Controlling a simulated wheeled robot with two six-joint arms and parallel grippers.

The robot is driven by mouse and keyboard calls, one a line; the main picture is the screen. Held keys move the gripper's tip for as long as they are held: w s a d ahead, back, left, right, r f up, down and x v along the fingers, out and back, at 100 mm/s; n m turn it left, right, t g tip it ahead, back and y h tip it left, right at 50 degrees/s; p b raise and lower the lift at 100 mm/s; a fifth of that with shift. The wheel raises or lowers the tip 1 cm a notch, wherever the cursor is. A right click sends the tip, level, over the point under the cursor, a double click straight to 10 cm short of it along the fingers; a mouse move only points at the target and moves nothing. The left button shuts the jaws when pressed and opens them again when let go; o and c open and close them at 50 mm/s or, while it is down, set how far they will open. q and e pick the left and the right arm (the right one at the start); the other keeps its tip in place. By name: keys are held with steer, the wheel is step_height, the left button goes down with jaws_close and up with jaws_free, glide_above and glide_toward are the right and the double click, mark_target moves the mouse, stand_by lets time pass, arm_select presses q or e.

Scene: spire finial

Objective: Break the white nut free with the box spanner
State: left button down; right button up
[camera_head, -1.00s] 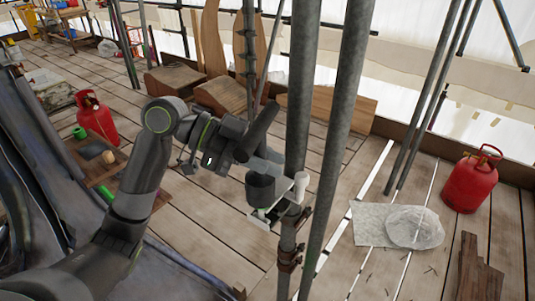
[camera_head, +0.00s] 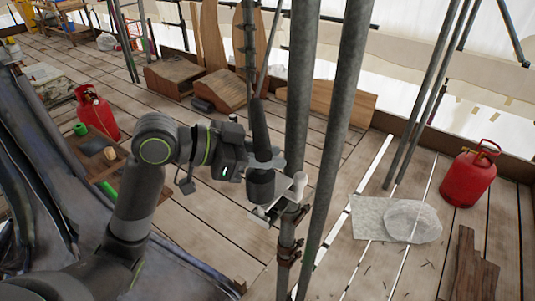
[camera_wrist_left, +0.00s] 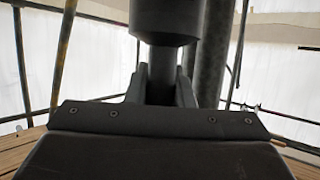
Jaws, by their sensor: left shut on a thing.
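My left gripper (camera_head: 266,164) is shut on the dark box spanner (camera_head: 260,130), close to the left side of a grey scaffold pole. The spanner's bar rises almost upright above the gripper, and its dark cylindrical socket (camera_head: 260,185) hangs below. In the left wrist view, the gripper (camera_wrist_left: 160,88) has the dark shaft between its fingers, with a wide dark cylinder (camera_wrist_left: 165,20) above. A small pale bracket (camera_head: 266,212) with some green shows under the socket. I cannot make out the white nut; the socket may hide it. My right gripper is not in view.
Two scaffold poles (camera_head: 340,130) stand just right of the gripper, with rusty couplers (camera_head: 289,254). A short white cylinder (camera_head: 299,184) sits against the left pole. Red gas bottles stand left (camera_head: 97,113) and right (camera_head: 469,177). Plastic sheeting (camera_head: 408,221) lies on the planks.

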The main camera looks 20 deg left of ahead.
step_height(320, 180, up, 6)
steer(key=p, duration=0.5)
stand_by(0.5)
